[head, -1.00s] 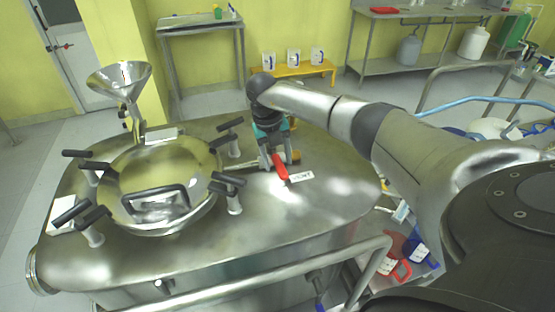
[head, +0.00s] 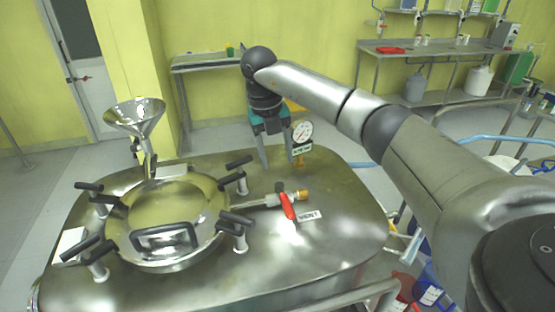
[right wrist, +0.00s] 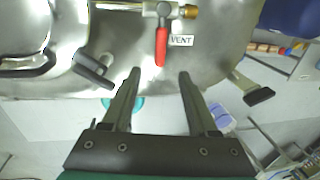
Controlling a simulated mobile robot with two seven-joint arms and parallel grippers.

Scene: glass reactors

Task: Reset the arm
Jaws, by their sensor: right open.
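My right gripper (head: 276,160) is open and empty, pointing down above the back part of the steel reactor top (head: 330,235). In the right wrist view its two fingers (right wrist: 157,75) are spread apart with nothing between them. The red valve handle (head: 287,206) sits on the vent pipe, below the gripper in the head view and apart from it. In the right wrist view the red handle (right wrist: 161,47) lies beyond the fingertips, beside the VENT label (right wrist: 181,41). My left gripper is in neither view.
A pressure gauge (head: 302,132) stands close to the right of my right gripper. The round manway lid (head: 165,215) with black-handled clamps and a steel funnel (head: 135,115) are on the left. A steel table (head: 215,62) stands by the back wall.

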